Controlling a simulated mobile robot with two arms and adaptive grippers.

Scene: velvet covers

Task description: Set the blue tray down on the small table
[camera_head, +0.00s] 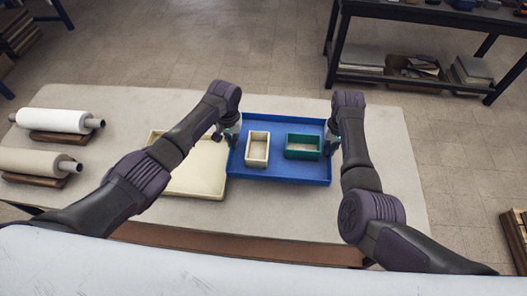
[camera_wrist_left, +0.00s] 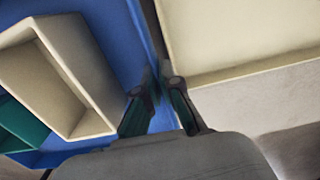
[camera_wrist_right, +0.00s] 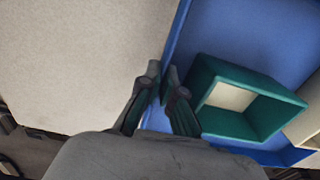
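The blue tray (camera_head: 275,177) is at the middle of the pale worktable (camera_head: 385,130) in the head view; I cannot tell whether it rests on the top or hangs just above it. It carries a cream box (camera_head: 257,149) and a green box (camera_head: 302,146). My left gripper (camera_wrist_left: 157,88) is shut on the tray's left wall. My right gripper (camera_wrist_right: 163,83) is shut on its right wall. In the head view, my arms partly hide both grips. I cannot tell which surface is the small table.
A cream tray (camera_head: 195,180) lies close beside the blue tray's left side. A white roll (camera_head: 52,121) and a beige roll (camera_head: 35,162) lie at the far left. A dark shelf table (camera_head: 420,14) stands at the back right. The floor (camera_head: 250,45) behind the worktable is clear.

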